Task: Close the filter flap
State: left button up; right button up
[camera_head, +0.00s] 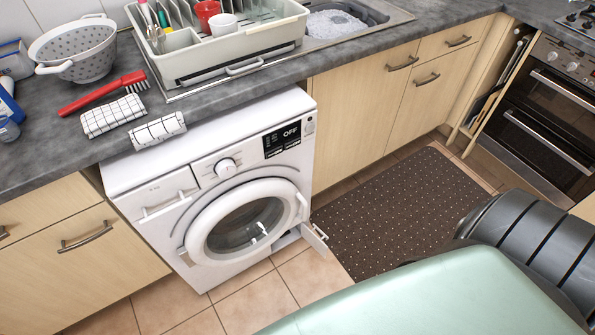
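The white washing machine (224,181) stands under the counter, its round door (245,222) shut. The filter flap (314,237) at its lower right front corner stands open, swung outward to the right. The opening behind the flap (287,247) shows partly at the machine's base. My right arm, with dark ribbed links, comes in at the lower right, but its gripper is out of the picture. My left gripper is not in view either. Nothing of mine is seen touching the flap.
A dark dotted mat (395,215) lies on the tiled floor (252,300) right of the machine. The counter above holds a colander (82,55), a red brush (105,92) and a dish rack (225,45). An oven (545,125) stands at the far right.

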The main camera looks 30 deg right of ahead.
aim_at(317, 238)
jog(key=l+u, duration=0.2)
jog(key=l, duration=0.2)
jog(key=k+l+u, duration=0.2)
jog(key=l, duration=0.15)
jog(key=k+l+u, duration=0.2)
jog(key=l, duration=0.2)
jog(key=l+u, duration=0.2)
jog(key=l, duration=0.15)
jog(key=k+l, duration=0.2)
jog(key=l, duration=0.2)
jog(key=k+l, duration=0.2)
jog(key=l, duration=0.25)
jog(key=k+l+u, duration=0.1)
jog(key=l, duration=0.3)
jog(key=k+l, duration=0.5)
jog(key=l, duration=0.3)
jog(key=l+u, duration=0.05)
